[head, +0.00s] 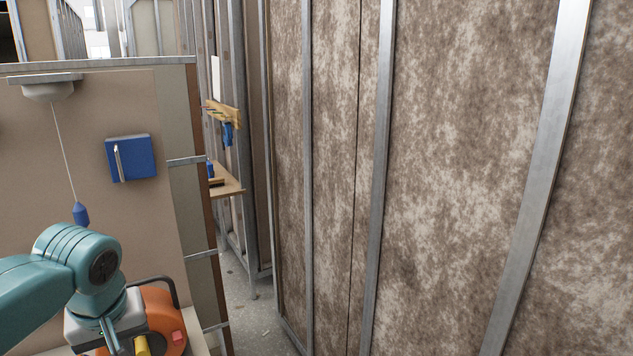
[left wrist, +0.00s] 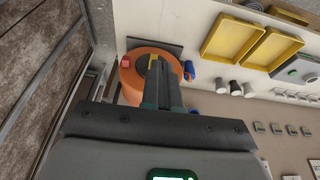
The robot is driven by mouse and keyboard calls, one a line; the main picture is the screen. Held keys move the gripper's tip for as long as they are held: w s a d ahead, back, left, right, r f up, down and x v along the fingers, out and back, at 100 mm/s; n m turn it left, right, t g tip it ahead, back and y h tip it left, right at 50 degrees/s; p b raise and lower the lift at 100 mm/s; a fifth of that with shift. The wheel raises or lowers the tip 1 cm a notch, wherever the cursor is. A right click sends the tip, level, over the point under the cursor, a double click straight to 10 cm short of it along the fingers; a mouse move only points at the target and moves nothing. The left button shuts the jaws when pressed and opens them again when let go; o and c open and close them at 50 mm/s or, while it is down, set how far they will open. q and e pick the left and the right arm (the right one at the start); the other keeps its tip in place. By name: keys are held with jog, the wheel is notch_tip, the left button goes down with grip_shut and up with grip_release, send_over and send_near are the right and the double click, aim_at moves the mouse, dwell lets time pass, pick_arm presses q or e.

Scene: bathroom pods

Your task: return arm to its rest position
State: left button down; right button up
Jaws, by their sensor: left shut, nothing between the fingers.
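My left arm (head: 75,275) is teal and comes in from the left in the head view, bent down over the bench at the lower left. My left gripper (left wrist: 168,62) shows in the left wrist view with its dark fingers together and nothing between them. Its fingers lie in front of an orange reel (left wrist: 132,72), which also shows in the head view (head: 160,312) just right of my wrist. I cannot tell whether the fingers touch the reel. My right gripper is in neither view.
A blue weight (head: 81,214) hangs on a cord above my left arm. A blue box (head: 131,158) is on the beige panel. A metal-framed wall (head: 450,150) fills the right. Yellow trays (left wrist: 228,38) and several cups are right of the reel in the wrist view.

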pick_arm(q)
jog(key=d+f+m+g+h, duration=0.15)
jog(key=d+f, duration=0.45)
jog(key=f, duration=0.8)
jog(key=d+f+m+h, duration=0.3)
jog(key=d+f, duration=0.2)
jog(key=f, duration=0.8)
jog(key=s+d+f, duration=0.3)
jog(key=s+f, duration=0.5)
jog(key=s, duration=0.1)
jog(key=s+d+f+g+h, duration=0.1)
jog(key=s+d+f, duration=0.2)
jog(key=s+f, duration=0.5)
jog(key=shift+s+d+f, duration=0.2)
jog(key=shift+s+d, duration=0.05)
jog(key=shift+s, duration=0.3)
